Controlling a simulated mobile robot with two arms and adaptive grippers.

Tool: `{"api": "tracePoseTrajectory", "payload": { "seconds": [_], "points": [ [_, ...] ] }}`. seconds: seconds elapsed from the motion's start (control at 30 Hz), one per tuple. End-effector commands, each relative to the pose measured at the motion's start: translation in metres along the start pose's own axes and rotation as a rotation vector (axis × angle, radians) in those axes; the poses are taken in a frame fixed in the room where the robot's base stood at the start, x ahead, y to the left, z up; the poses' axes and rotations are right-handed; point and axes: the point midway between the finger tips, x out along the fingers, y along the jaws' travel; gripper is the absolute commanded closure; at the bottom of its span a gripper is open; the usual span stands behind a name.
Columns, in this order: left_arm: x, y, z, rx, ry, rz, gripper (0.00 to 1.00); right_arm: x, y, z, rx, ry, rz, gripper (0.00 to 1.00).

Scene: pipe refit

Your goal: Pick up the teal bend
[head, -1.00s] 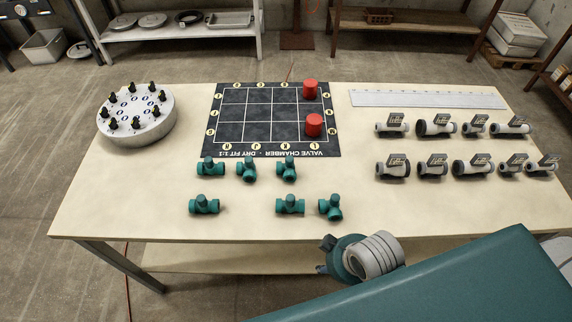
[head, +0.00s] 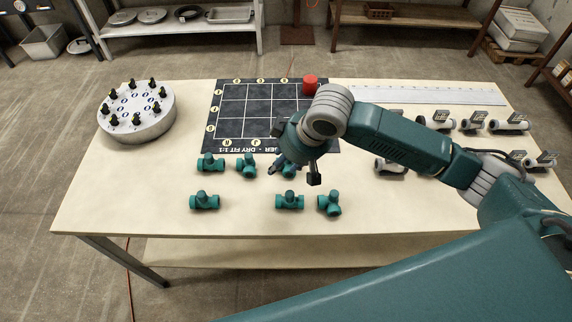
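Several teal pipe fittings lie on the table in two rows. The back row has a left fitting (head: 210,163), a middle fitting (head: 246,166) and a right fitting (head: 288,170), the last partly hidden by my gripper. The front row has a left fitting (head: 204,201), a middle fitting (head: 289,202) and a right fitting (head: 330,203). I cannot tell surely which is the bend. My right gripper (head: 294,174) points down over the back row's right fitting, fingers spread on either side in the picture; contact is unclear. My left gripper is not in view.
A black grid mat (head: 232,125) lies behind the fittings, with a red cylinder (head: 310,85) on it. A round grey block (head: 138,122) with dark knobs stands at left. Grey valves (head: 510,122) and a ruler (head: 440,94) lie at right, partly behind my arm. The table's front left is clear.

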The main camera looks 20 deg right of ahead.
Motion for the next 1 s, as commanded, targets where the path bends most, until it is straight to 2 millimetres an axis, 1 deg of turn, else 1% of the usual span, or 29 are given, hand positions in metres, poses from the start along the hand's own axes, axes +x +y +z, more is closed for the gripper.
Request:
{"api": "tracePoseTrajectory", "payload": {
  "seconds": [0.03,0.1,0.2,0.27,0.37,0.5,0.6,0.77,0.93,1.0],
  "points": [
    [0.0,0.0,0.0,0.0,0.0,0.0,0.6,-0.009,0.02,-0.007,0.019,-0.006,0.027,0.58],
    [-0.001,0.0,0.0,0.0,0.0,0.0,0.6,-0.017,0.036,-0.011,0.047,-0.019,0.045,0.58],
    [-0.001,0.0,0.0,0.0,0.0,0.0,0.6,-0.024,0.05,-0.014,0.077,-0.029,0.059,0.58],
    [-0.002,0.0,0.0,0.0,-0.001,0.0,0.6,-0.022,0.054,-0.014,0.087,-0.034,0.061,0.58],
    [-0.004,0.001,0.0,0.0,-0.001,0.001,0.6,-0.01,0.056,-0.014,0.093,-0.037,0.062,0.58],
    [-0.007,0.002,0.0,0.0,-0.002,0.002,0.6,0.012,0.057,-0.014,0.092,-0.035,0.062,0.58],
    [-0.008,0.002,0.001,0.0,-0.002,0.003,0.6,0.024,0.058,-0.014,0.091,-0.033,0.062,0.58],
    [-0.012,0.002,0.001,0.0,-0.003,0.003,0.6,0.034,0.06,-0.013,0.09,-0.034,0.062,0.58],
    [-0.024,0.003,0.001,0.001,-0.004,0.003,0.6,0.057,0.068,-0.01,0.09,-0.034,0.063,0.58],
    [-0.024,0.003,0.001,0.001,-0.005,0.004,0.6,0.068,0.068,-0.01,0.09,-0.033,0.062,0.58]
  ]
}}
